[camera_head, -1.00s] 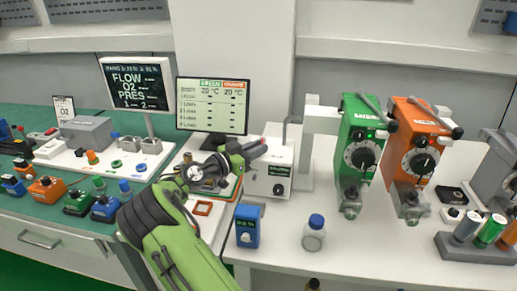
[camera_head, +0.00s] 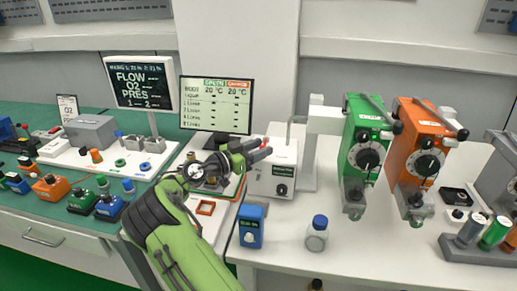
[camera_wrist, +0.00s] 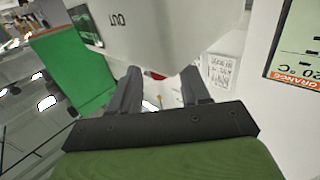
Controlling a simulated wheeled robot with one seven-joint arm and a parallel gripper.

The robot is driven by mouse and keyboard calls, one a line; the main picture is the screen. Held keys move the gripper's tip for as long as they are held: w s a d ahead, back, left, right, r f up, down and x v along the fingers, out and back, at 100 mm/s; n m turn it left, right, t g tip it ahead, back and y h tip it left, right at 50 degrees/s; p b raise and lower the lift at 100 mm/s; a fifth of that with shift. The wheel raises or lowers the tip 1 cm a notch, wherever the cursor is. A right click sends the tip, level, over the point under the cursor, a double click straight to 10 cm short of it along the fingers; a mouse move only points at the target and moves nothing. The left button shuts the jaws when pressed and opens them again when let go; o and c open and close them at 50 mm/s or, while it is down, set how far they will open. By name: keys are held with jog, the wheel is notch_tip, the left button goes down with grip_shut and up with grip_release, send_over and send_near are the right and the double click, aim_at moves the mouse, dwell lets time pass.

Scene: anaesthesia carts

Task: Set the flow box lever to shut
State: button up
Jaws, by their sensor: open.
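A white box (camera_head: 268,182) with a dark label and a round black knob (camera_head: 281,189) stands on the white counter; I take it for the flow box, but its label is too small to read. My gripper (camera_head: 262,150) is at its upper left corner, jaws apart. Small red parts show at the fingertips in the head view; I cannot tell whether they belong to the lever. In the wrist view, my gripper (camera_wrist: 160,88) has two dark fingers spread below a pale box (camera_wrist: 150,25) with dark lettering. A red bit (camera_wrist: 155,75) shows between them. No clear lever shape is visible.
A monitor (camera_head: 216,105) stands behind my gripper. A blue device (camera_head: 251,228) and a blue-capped jar (camera_head: 317,235) stand in front. Green (camera_head: 362,150) and orange (camera_head: 415,150) vaporizer-like units stand to the right. Bare counter (camera_head: 375,245) lies before them.

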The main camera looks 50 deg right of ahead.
jog(key=p+v, duration=0.2)
jog(key=v, duration=1.3)
jog(key=shift+a, duration=0.35)
